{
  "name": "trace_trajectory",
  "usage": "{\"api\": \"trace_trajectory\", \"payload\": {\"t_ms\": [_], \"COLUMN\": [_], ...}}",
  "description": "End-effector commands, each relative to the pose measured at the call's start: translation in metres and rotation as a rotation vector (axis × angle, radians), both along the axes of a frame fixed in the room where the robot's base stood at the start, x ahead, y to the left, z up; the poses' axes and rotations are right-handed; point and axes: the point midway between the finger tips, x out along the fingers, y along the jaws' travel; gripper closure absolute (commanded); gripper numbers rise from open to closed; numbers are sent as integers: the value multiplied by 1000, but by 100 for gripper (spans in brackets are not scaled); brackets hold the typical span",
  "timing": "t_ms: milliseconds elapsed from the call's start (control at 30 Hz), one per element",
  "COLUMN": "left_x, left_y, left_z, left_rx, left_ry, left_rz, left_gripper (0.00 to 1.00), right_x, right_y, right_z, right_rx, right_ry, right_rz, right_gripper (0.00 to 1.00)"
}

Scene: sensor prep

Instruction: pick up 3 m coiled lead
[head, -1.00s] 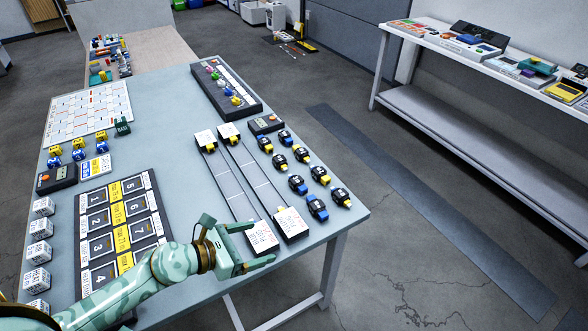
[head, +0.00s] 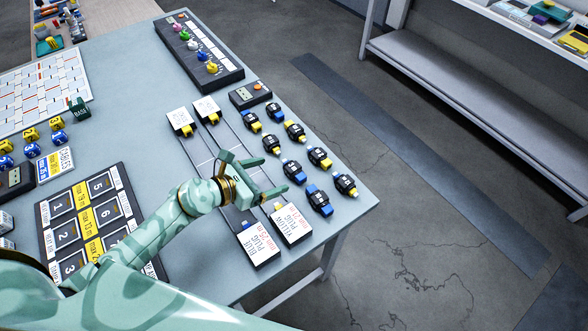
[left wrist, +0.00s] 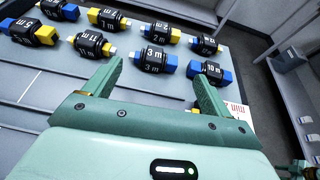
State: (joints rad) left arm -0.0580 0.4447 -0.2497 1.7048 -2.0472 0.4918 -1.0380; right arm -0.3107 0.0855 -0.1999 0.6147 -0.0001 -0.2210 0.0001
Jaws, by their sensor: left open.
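The 3 m coiled lead (left wrist: 156,59) is a black coil marked "3 m" with a blue plug on one end and a pale one on the other. In the head view it appears to be the blue-ended coil (head: 291,172) on the table, just beyond my left gripper (head: 275,175). In the left wrist view, my left gripper (left wrist: 157,73) is open and empty. The 3 m coil lies ahead of the gap between its fingertips.
A 10 m coil (left wrist: 211,73) with blue ends lies close to the right finger. Several other coils, including a yellow-ended one (head: 345,185), lie around. Label cards (head: 291,222) sit near the table's front edge. A dark switch panel (head: 205,50) stands at the back.

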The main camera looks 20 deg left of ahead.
Motion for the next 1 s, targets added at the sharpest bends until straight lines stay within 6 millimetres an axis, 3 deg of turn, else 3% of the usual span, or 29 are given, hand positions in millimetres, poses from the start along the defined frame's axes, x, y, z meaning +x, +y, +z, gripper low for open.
{"api": "trace_trajectory", "payload": {"t_ms": [100, 267, 600, 867, 1000], "left_x": [16, 25, 61, 63, 63], "left_y": [-11, -18, -39, -40, -40], "left_z": [-10, -15, -39, -38, -38], "left_rx": [-1, 0, -1, 1, 1], "left_ry": [-1, 1, 2, 1, 1], "left_rz": [1, -1, 1, 1, 1], "left_gripper": [16, 16, 16, 16, 52], "right_x": [3, 9, 4, 4, 4], "right_y": [0, 1, 8, 9, 8], "right_z": [-7, -9, -29, -29, -29], "right_rx": [0, 1, 11, 12, 10], "right_ry": [-3, -12, 2, 1, 1], "right_rz": [0, -1, -6, -6, -5], "right_gripper": [64, 64, 64, 64, 64]}}
